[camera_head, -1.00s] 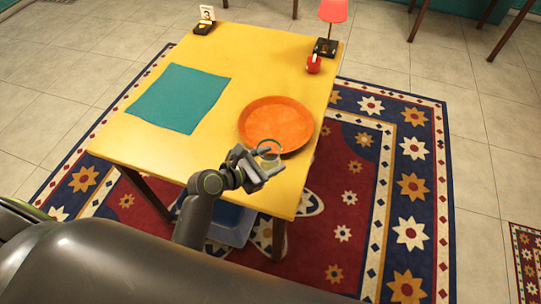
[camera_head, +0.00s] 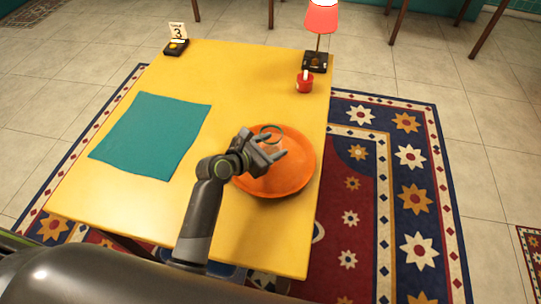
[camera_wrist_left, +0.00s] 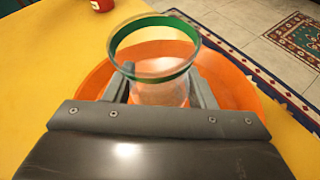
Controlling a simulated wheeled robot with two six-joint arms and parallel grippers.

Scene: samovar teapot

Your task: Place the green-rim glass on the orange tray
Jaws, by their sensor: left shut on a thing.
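The orange tray (camera_head: 291,176) lies on the yellow table, on its right side. My left gripper (camera_head: 271,147) is over the tray and shut on the green-rim glass (camera_head: 273,131), a clear glass with a green band at its rim. In the left wrist view the glass (camera_wrist_left: 154,50) stands upright between the two fingers, with the orange tray (camera_wrist_left: 90,82) behind and below it. Whether the glass base touches the tray cannot be told, as the gripper hides the lower part. My right gripper is not in view.
A teal cloth (camera_head: 153,135) lies on the left of the yellow table (camera_head: 235,80). The table's middle back is clear.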

